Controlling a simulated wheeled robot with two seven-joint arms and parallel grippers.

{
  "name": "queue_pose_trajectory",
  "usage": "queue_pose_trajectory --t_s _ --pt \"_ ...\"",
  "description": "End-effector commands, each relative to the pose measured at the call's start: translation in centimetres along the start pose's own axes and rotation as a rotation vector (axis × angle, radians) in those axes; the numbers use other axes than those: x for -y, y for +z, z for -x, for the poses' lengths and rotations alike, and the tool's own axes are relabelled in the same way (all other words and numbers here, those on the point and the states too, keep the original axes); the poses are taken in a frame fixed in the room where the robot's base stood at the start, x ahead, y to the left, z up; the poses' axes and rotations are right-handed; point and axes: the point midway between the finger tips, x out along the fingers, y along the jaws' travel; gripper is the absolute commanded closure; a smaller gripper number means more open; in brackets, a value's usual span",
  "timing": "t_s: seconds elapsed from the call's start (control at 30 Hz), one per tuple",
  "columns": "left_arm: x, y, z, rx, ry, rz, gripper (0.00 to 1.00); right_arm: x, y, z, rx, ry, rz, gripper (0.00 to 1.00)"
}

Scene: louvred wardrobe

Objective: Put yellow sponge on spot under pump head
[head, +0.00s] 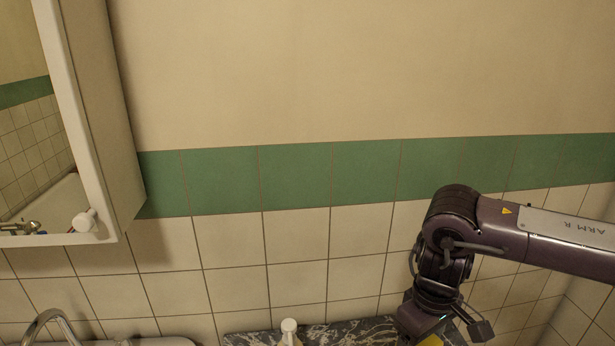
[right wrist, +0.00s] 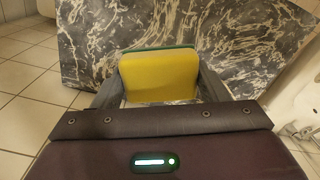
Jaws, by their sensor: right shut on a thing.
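The yellow sponge (right wrist: 160,76) has a thin green layer along its far edge. It is held between the two fingers of my right gripper (right wrist: 158,90), which is shut on it. In the head view, only a bit of the sponge (head: 432,340) shows at the bottom edge, under my right gripper (head: 445,328). A white pump head (head: 289,326) stands left of the gripper, over the marble top; its lower part is cut off by the frame. The spot under it is not visible. My left gripper is not in view.
A dark marbled top (head: 345,332) runs along the tiled wall; in the right wrist view the marble (right wrist: 235,35) beyond the sponge looks bare. A curved tap (head: 50,318) is at lower left. A white mirror cabinet (head: 95,120) juts out at upper left.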

Motion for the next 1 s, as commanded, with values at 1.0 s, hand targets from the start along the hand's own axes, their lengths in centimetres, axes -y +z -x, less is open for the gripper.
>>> queue_pose_trajectory --t_s 1.0 --pt "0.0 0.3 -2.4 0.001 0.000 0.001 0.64 4.2 -0.4 -10.2 0.008 -0.003 -0.390 0.54"
